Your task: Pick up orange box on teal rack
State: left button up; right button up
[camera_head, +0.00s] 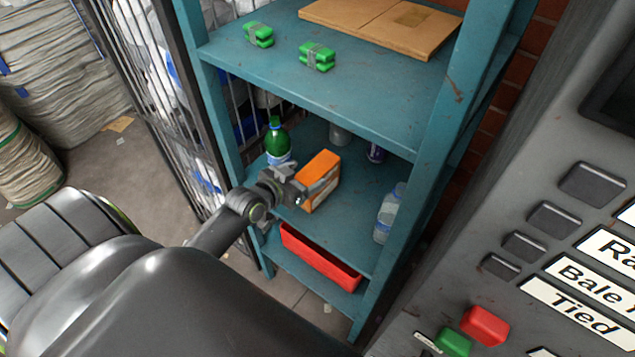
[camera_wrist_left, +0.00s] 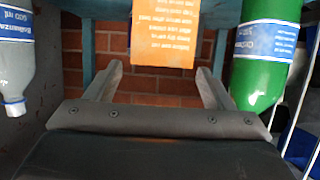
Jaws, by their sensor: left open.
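The orange box (camera_head: 318,167) stands on the middle shelf of the teal rack (camera_head: 350,105), with a white and tan side facing my arm. My left gripper (camera_head: 303,190) is at the box's near left side, its jaws partly covering that face. In the left wrist view the orange box (camera_wrist_left: 163,38), with white print, shows between and beyond the two open fingers (camera_wrist_left: 162,84). I cannot tell whether either finger touches it. My right gripper is not in view.
A green bottle (camera_head: 277,142) stands just behind and left of the box. A clear bottle (camera_head: 388,214) stands at the shelf's right. A red bin (camera_head: 318,262) is below. Green blocks (camera_head: 317,56) and cardboard (camera_head: 385,22) lie on the upper shelf. A control panel (camera_head: 520,220) is at right.

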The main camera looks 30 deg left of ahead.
pick_arm(q)
jog(key=x, duration=0.4)
jog(key=shift+w+p, duration=0.25)
jog(key=shift+p, duration=0.15)
jog(key=c, duration=1.3)
jog(key=shift+o, duration=0.2)
jog(key=shift+r, duration=0.1)
